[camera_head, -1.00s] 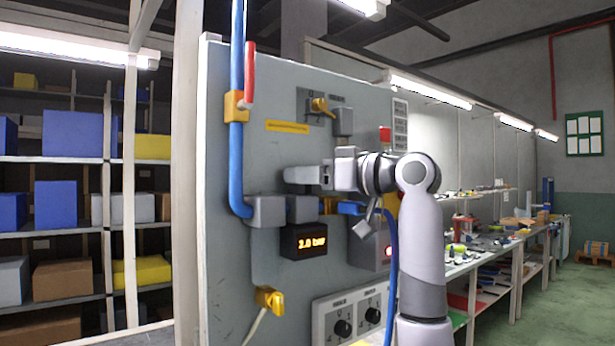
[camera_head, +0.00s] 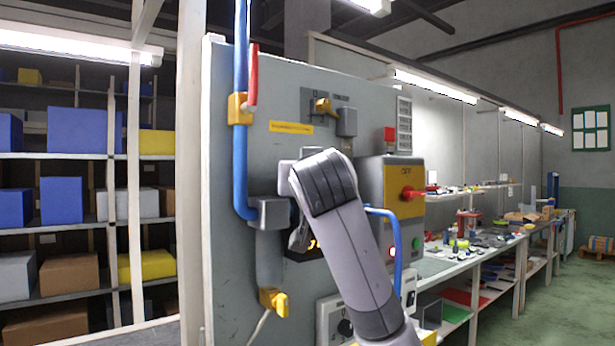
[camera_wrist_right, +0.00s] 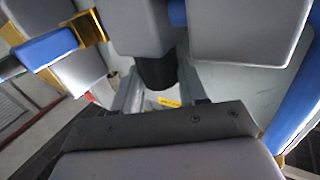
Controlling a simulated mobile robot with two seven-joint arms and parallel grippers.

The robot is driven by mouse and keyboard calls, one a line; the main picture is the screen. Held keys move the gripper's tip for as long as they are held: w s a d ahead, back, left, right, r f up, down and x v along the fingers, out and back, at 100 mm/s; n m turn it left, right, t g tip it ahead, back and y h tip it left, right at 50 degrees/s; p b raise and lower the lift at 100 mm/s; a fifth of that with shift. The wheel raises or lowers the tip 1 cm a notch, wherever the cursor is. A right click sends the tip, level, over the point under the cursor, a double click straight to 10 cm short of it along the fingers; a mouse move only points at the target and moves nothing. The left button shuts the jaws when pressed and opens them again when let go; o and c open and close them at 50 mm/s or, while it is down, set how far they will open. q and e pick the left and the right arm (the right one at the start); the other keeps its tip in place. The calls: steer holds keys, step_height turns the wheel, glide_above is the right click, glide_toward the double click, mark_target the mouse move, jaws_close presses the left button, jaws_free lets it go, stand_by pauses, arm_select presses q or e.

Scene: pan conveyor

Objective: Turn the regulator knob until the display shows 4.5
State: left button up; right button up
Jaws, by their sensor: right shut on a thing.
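The regulator knob (camera_wrist_right: 157,72) is a dark cylinder under a grey regulator body (camera_wrist_right: 140,28) in the right wrist view. My right gripper (camera_wrist_right: 158,86) has its fingers on either side of the knob and is shut on it. In the head view my right arm covers the knob and the fingers. The display (camera_head: 312,246) is a dark box with orange digits. My arm hides most of it, so its reading cannot be made out. My left gripper is not in view.
A blue pipe (camera_head: 241,70) with a red lever (camera_head: 253,75) runs down the grey panel (camera_head: 225,290). A yellow switch box with a red knob (camera_head: 410,193) stands right of my arm. A workbench with small items (camera_head: 470,245) stretches away on the right.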

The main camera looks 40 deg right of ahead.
steer(key=shift+w+a+m+g+h, duration=0.15)
steer(key=shift+m+g+h, duration=0.95)
steer(key=shift+g, duration=0.1)
steer(key=shift+w+a+m+g+h, duration=0.1)
steer(key=shift+m+g+h, duration=1)
steer(key=shift+g, duration=0.4)
steer(key=o, duration=0.9)
steer(key=shift+o, duration=0.8)
steer(key=shift+s, duration=0.1)
steer(key=shift+r, duration=0.1)
